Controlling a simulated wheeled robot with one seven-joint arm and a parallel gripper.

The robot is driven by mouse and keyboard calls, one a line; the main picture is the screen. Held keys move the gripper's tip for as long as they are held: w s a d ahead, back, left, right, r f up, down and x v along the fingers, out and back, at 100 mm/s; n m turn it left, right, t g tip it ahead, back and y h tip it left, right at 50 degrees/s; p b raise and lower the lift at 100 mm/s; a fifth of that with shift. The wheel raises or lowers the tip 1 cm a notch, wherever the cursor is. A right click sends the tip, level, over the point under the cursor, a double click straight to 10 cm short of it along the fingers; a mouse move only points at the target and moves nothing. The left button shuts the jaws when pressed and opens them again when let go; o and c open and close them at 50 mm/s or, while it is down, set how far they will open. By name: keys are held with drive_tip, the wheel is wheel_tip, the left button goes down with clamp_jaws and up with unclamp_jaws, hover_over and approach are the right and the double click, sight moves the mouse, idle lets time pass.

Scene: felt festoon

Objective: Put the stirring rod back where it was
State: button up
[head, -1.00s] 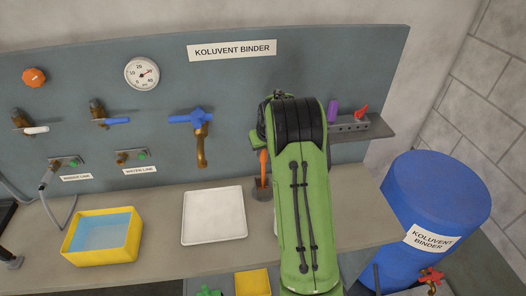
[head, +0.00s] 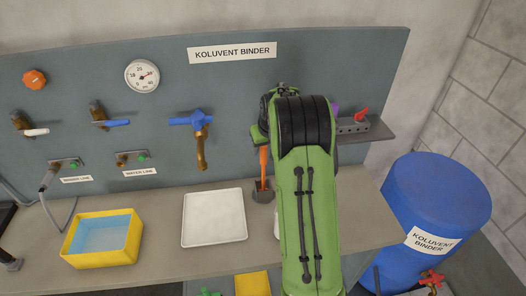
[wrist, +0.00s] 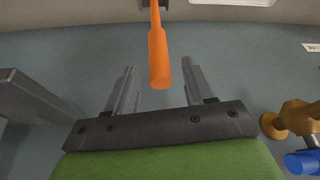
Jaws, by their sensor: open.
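The orange stirring rod (head: 263,168) stands nearly upright with its lower end in a small dark grey holder (head: 262,195) on the bench, right of the white tray. Its upper end is hidden by my arm in the head view. In the wrist view the rod (wrist: 157,45) runs from the top edge, and its thick end lies between my fingers with a gap on both sides. My gripper (wrist: 159,78) is open, with nothing clamped. In the head view the gripper is mostly hidden behind my green arm.
A white tray (head: 213,218) and a yellow tub of water (head: 103,237) stand on the bench. A blue-handled tap (head: 196,124) is on the panel left of the rod. A shelf (head: 372,130) with a rack holding a red item is at right. A blue drum (head: 435,200) stands beyond the bench.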

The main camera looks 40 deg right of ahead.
drive_tip(key=s+a+r, duration=0.4)
drive_tip(key=a+r, duration=0.1)
drive_tip(key=r, duration=0.2)
drive_tip(key=s+a+r, duration=0.4)
drive_tip(key=a+r, duration=0.1)
drive_tip(key=r, duration=0.2)
drive_tip(key=s+a+n, duration=0.1)
drive_tip(key=s+a, duration=0.3)
drive_tip(key=s, duration=0.3)
drive_tip(key=s+a+n+t, duration=0.1)
drive_tip(key=s+a, duration=0.4)
drive_tip(key=s, duration=0.3)
drive_tip(key=s+a+f+n+y, duration=0.1)
drive_tip(key=s+a, duration=0.3)
drive_tip(key=s, duration=0.3)
drive_tip(key=shift+s+a, duration=0.25)
drive_tip(key=shift+a, duration=0.1)
